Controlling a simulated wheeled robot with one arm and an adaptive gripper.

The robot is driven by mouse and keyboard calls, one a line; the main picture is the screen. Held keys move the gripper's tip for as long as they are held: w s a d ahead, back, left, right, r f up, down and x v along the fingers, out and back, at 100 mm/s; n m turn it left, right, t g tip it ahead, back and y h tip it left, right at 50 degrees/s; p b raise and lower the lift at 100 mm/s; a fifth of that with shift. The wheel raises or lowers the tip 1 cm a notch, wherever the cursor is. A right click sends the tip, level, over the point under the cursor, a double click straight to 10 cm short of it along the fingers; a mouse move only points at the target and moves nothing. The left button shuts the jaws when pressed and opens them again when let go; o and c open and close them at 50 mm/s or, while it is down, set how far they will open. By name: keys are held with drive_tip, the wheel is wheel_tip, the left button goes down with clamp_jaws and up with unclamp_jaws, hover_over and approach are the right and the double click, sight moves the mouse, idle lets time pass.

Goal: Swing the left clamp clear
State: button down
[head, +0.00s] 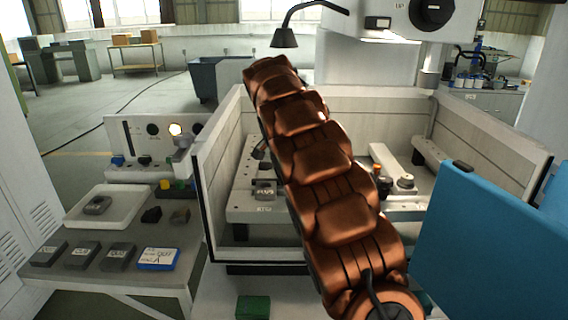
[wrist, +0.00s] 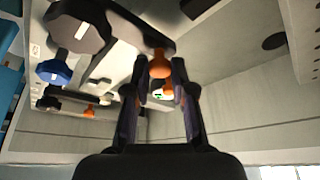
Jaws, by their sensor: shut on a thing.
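In the wrist view, my gripper (wrist: 160,84) has its two dark fingers on either side of an orange knob (wrist: 158,63) and is shut on it. The knob joins a dark bar (wrist: 128,24), which looks like a clamp arm; I cannot tell from this view alone that it is the left clamp. In the head view, my copper arm reaches into the tank and hides the gripper and the gripped knob. A grey labelled block (head: 264,190) sits on the pale left rail (head: 240,207). A pale bar (head: 391,165) lies on the right side, with an orange knob (head: 377,169) beside it.
The tank's pale walls (head: 204,187) surround the work area, and the machine head (head: 430,15) hangs above. A blue panel (head: 475,240) stands front right. A side table (head: 50,268) at left holds a white tray (head: 75,217) and several blocks. A lamp (head: 284,38) overhangs the tank.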

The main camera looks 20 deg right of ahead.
drive_tip(key=shift+d, duration=0.1)
idle(0.3)
drive_tip(key=c, duration=1)
unclamp_jaws()
drive_tip(key=v, duration=0.7)
drive_tip(key=shift+r, duration=0.3)
